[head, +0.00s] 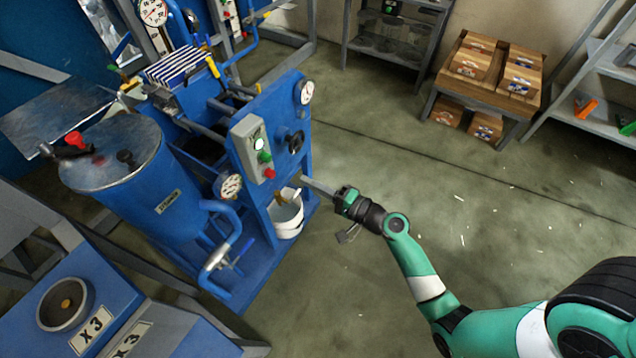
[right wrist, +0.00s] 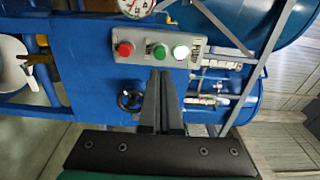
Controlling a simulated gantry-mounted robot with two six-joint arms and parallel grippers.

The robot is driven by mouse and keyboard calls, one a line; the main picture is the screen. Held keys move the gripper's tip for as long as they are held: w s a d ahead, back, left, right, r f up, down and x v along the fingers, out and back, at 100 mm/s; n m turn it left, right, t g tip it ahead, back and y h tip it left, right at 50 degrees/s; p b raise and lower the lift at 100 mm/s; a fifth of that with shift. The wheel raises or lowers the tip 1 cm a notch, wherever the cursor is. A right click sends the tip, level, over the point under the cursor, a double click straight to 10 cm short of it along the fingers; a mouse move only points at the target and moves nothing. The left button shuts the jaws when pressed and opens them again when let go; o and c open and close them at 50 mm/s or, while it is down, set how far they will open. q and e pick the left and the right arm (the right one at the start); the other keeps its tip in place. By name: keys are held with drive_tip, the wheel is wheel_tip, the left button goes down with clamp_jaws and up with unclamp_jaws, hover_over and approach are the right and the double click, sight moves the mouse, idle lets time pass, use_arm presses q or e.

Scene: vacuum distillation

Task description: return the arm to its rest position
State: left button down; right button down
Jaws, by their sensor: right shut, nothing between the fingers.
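My right gripper (head: 305,183) reaches from the right toward the front of the blue distillation machine (head: 262,122) in the head view. In the right wrist view its two dark fingers (right wrist: 159,82) are together, with nothing between them. The fingertips appear just below a grey control box (right wrist: 160,48) with a red, a green and a lit white-green button. The same control box (head: 255,150) shows in the head view, above and left of the fingertips. I cannot tell whether the fingers touch the machine. My left gripper is not in view.
A white bucket (head: 287,216) stands low, just below the fingertips. A blue tank (head: 140,180) is at left. A wooden table with boxes (head: 480,85) is at the back right.

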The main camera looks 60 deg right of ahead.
drive_tip(key=shift+s, duration=1.05)
